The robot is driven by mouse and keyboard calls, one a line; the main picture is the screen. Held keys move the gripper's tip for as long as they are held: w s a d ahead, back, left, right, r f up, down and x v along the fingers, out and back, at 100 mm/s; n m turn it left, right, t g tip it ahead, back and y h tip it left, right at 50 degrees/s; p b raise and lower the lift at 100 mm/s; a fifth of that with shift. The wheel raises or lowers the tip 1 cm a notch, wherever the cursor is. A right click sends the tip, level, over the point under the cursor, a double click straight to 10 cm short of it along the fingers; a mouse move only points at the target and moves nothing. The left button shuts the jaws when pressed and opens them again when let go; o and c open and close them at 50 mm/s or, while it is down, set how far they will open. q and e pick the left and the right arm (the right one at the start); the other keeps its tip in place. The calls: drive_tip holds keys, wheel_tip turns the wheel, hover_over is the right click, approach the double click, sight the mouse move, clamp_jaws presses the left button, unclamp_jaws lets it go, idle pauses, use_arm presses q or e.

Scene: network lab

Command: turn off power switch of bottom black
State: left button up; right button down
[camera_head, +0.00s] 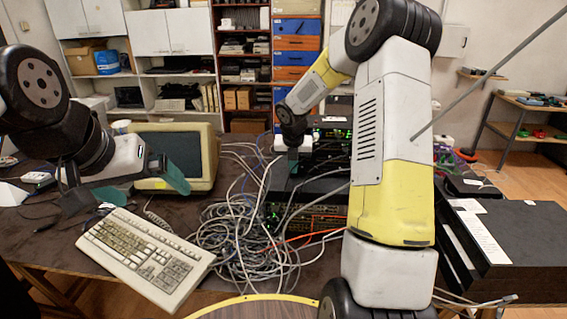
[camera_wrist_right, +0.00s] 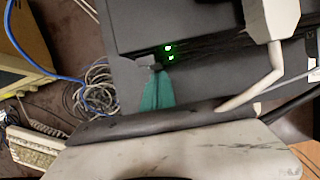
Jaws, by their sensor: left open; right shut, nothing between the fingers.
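A stack of black network devices stands on the table behind the cable pile. Its upper part shows behind my right arm, and a lower black unit (camera_head: 318,222) with rows of ports sits at the bottom. My right gripper (camera_head: 293,165) points down at the stack's left side. In the right wrist view its teal fingers (camera_wrist_right: 156,78) are shut and empty, with the tips over a black casing (camera_wrist_right: 190,30) close to two green lights (camera_wrist_right: 169,53). I cannot tell whether they touch, and no power switch can be made out. My left gripper (camera_head: 142,188) is open and empty, in front of the old monitor.
A beige monitor (camera_head: 190,150) and a beige keyboard (camera_head: 145,255) are at the left. A tangle of grey cables (camera_head: 240,235) fills the middle of the table. Black boxes (camera_head: 520,235) stand at the right edge. Shelves (camera_head: 240,60) stand behind.

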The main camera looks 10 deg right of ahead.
drive_tip(key=shift+w+d+r, duration=0.1)
drive_tip(key=shift+w, duration=0.05)
drive_tip(key=shift+w+r, duration=0.1)
drive_tip(key=shift+r, duration=0.65)
